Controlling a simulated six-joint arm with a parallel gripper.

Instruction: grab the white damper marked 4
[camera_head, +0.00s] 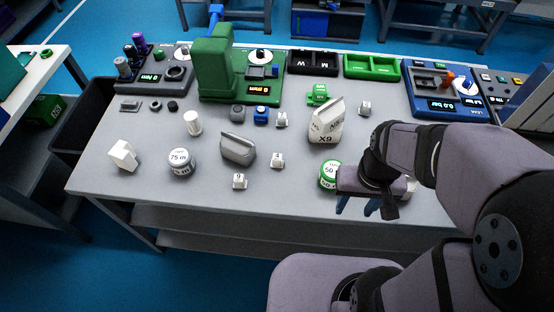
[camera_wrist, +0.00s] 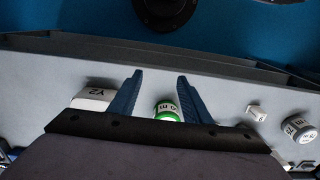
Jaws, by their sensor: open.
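Several small white dampers with dark marks stand on the grey table. The one that seems to read 4 (camera_head: 277,160) stands near the middle, right of a grey wedge-shaped block. Another, apparently marked 9 (camera_head: 239,181), stands nearer the front edge. Two more (camera_head: 281,119) (camera_head: 365,108) stand farther back, their marks too small to read. My gripper (camera_head: 356,207) is open and empty near the front edge, right of the damper marked 4 and apart from it. In the wrist view its blue fingers (camera_wrist: 160,78) point toward the front edge; one small white damper (camera_wrist: 256,112) shows at right, its mark unclear.
A green-and-white 50 canister (camera_head: 329,174) stands close by my gripper, showing between the fingers in the wrist view. A white X9 bag (camera_head: 326,124), grey wedge (camera_head: 238,148) and 75 canister (camera_head: 181,162) stand nearby. A white Y2 block (camera_wrist: 95,98) is at the wrist view's left.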

